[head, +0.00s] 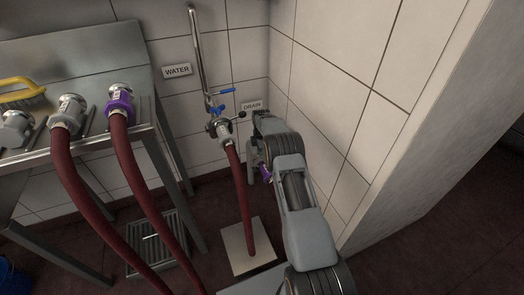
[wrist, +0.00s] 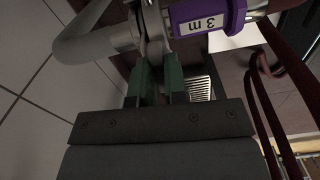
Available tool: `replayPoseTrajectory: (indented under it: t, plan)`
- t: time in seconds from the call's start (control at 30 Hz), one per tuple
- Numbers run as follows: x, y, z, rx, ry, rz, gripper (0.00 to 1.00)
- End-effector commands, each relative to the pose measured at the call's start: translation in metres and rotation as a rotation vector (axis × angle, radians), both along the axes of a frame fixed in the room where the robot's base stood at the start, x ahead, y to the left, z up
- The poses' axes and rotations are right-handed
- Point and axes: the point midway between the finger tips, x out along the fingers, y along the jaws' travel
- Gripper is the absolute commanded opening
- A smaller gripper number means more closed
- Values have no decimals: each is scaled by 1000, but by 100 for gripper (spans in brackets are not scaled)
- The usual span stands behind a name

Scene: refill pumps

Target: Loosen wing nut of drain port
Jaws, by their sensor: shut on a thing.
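In the wrist view my gripper (wrist: 158,78) has its two green-tipped fingers closed on a thin metal piece, the wing nut (wrist: 153,32), at the drain port's clamp. A pale grey curved pipe (wrist: 95,35) joins the clamp from the left. A purple collar (wrist: 208,17) marked "3 m" sits to the right of it, on the hose side. In the head view my arm hides most of the drain port below the DRAIN sign (head: 251,106). Only a bit of the purple collar (head: 264,173) shows beside my arm. The nut and fingertips are hidden there.
Left of the drain, the water valve (head: 219,127) with blue handles carries a dark red hose (head: 242,195). A steel table (head: 88,130) at the left holds hose couplings. A floor grate (head: 158,243) lies below. A tiled wall corner stands close on the right.

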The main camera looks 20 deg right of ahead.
Motion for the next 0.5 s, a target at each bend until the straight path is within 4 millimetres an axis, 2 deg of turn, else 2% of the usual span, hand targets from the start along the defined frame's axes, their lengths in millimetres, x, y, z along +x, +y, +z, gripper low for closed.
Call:
replayPoseTrajectory:
  t: [0.5]
  plan:
    - [-1,-2,-1,-3,3,102,0]
